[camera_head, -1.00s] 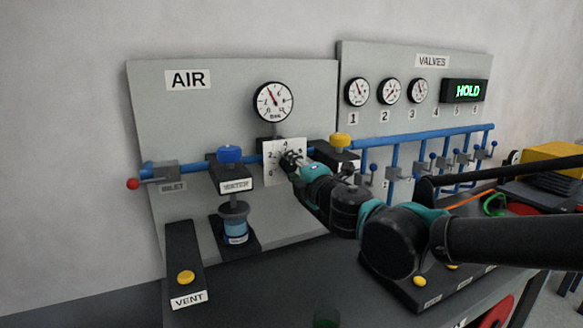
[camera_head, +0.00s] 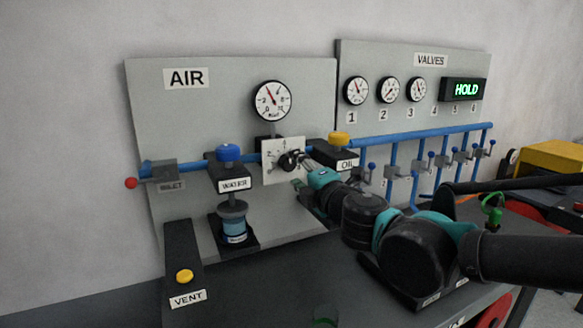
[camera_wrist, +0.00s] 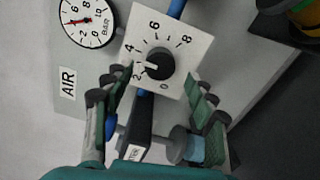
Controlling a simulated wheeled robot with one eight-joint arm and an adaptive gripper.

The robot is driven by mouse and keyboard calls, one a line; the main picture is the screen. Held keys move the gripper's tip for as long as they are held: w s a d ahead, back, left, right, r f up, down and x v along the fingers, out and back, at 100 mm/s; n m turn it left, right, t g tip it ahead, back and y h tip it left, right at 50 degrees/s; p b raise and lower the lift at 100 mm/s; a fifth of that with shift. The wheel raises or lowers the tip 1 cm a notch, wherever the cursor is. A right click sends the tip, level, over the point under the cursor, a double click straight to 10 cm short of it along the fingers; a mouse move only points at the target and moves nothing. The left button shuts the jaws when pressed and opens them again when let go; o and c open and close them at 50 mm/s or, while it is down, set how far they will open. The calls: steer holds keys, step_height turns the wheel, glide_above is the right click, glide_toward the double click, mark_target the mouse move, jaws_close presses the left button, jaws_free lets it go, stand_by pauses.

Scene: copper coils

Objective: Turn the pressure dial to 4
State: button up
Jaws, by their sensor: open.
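The pressure dial is a black knob (camera_wrist: 160,64) with a white pointer line, on a white square plate (camera_wrist: 186,30) numbered 0 to 8. In the wrist view the pointer lies between 2 and 4. In the head view the knob (camera_head: 288,161) and plate (camera_head: 270,176) sit on the AIR panel. The round BAR gauge (camera_head: 272,101), also in the wrist view (camera_wrist: 87,21), has a red needle. My gripper (camera_wrist: 152,92) is open and empty, its fingers apart below the knob in the wrist view. In the head view my gripper (camera_head: 302,172) is just right of the knob.
A blue pipe (camera_head: 375,141) runs behind the dial. The WATER valve (camera_head: 229,153) stands left of it, and the yellow-topped OIL valve (camera_head: 339,140) close on the right. The VENT box (camera_head: 184,245) is lower left. The panel below the dial is bare.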

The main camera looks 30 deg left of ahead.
steer(key=v, duration=0.8)
stand_by(0.4)
steer(key=w+d+f+m+t+h, duration=0.1)
steer(key=w+d+f+m+h, duration=0.6)
steer(key=d, duration=0.6)
steer(key=w+d+f+m+t+h, duration=0.1)
steer(key=w+d+f+m+h, duration=0.5)
steer(key=w+d+f+m, duration=0.5)
steer(key=s+d+f+m+g+h, duration=0.1)
steer(key=s+d+f+m+g, duration=0.15)
steer(key=d+f, duration=0.35)
steer(key=s+d+f+m+g+h, duration=0.2)
steer(key=d+f+m, duration=0.15)
steer(key=d, duration=0.45)
steer(key=s+d+f+m+g+y, duration=0.1)
steer(key=s+d+f+m+g, duration=0.3)
steer(key=s+f, duration=0.5)
steer(key=shift+d+f+m+y, duration=0.3)
steer(key=shift+m+y, duration=0.1)
steer(key=shift+m, duration=0.7)
